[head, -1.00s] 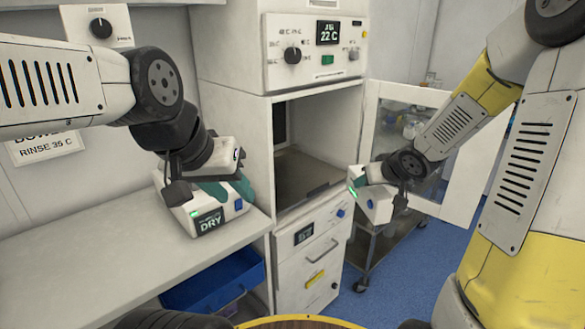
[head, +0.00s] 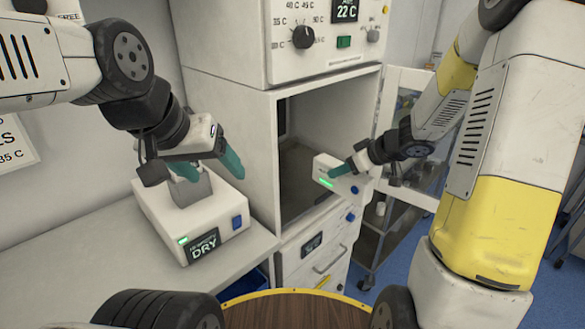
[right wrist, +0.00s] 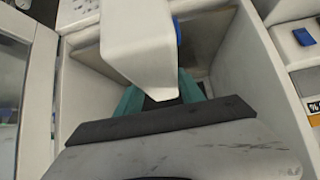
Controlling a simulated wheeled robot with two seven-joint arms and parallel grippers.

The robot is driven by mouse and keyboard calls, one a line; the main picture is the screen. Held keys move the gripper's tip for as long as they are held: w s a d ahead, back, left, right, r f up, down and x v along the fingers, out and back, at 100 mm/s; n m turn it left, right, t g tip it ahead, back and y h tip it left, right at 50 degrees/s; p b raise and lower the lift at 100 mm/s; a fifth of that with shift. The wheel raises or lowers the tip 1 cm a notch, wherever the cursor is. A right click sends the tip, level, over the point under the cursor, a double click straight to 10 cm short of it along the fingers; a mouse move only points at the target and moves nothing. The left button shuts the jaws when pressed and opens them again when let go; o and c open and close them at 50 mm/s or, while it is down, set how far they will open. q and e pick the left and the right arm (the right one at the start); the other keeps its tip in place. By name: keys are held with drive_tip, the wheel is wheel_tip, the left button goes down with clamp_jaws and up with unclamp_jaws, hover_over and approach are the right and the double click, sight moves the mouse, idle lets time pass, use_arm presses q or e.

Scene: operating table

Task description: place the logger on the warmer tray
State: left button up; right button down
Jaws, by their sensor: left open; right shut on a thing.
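The logger (head: 335,180), a white box with a green light strip, is held in front of the warmer's opening, to its right. My right gripper (head: 342,173) is shut on it with teal fingers. In the right wrist view the logger (right wrist: 140,45) hides part of the opening. The warmer tray (head: 300,172) appears to be the dark brown floor inside the open cabinet; its far part is in shadow. My left gripper (head: 208,168) is open above the white box marked DRY (head: 165,232), its fingers around or above a grey block (head: 193,190); contact cannot be told.
The warmer cabinet (head: 228,110) has a control panel with a 22 C display above the opening and drawers below. Its glazed door (head: 395,85) stands open at the right. A wheeled trolley (head: 375,245) stands beside it. The counter (head: 80,270) is clear left of the DRY box.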

drive_tip(key=w+a, duration=1.3)
drive_tip(key=a, duration=0.1)
wheel_tip(320, 180, down, 7)
drive_tip(key=shift+w+d+r, duration=0.1)
drive_tip(key=shift+r, duration=0.1)
drive_tip(key=shift+w+a+f, duration=0.15)
drive_tip(key=shift+a+f, duration=0.05)
drive_tip(key=shift+f, duration=0.2)
drive_tip(key=shift+f, duration=0.15)
drive_tip(key=c, duration=0.7)
unclamp_jaws()
